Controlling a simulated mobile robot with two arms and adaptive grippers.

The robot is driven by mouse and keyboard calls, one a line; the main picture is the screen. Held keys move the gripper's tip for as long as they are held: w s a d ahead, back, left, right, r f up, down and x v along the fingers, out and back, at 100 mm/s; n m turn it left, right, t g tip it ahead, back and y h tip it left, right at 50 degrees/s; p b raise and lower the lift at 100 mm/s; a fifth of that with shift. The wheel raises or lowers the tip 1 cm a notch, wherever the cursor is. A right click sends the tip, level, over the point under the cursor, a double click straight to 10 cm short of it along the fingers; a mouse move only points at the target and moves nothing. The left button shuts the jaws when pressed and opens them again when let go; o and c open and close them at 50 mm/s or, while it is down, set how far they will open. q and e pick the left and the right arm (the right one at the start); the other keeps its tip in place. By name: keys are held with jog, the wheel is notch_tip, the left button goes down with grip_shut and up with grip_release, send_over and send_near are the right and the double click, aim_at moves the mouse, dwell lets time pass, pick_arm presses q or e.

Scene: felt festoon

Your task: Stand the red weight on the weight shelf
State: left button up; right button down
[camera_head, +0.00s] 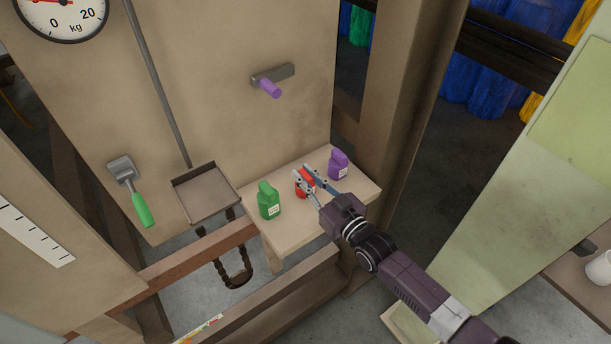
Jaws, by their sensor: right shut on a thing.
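The red weight (299,189) is between the fingers of my right gripper (306,180), which is shut on it. The weight is at the weight shelf (286,239), between a green weight (268,201) and a purple weight (338,165). It looks upright, but the fingers cover part of it. I cannot tell whether its base touches the shelf top. The green and purple weights stand upright on the shelf. My left gripper is not in view.
A metal pan (205,193) hangs left of the shelf, with a chain (233,274) below. A wooden post (400,120) stands right of the shelf. A white mug (600,268) is far right.

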jog(key=shift+r, duration=0.1)
jog(key=shift+f, duration=0.2)
jog(key=c, duration=1.8)
grip_release()
jog(key=shift+c, duration=0.2)
jog(key=shift+r, duration=0.15)
jog(key=v, duration=1.2)
jog(key=shift+b, duration=0.4)
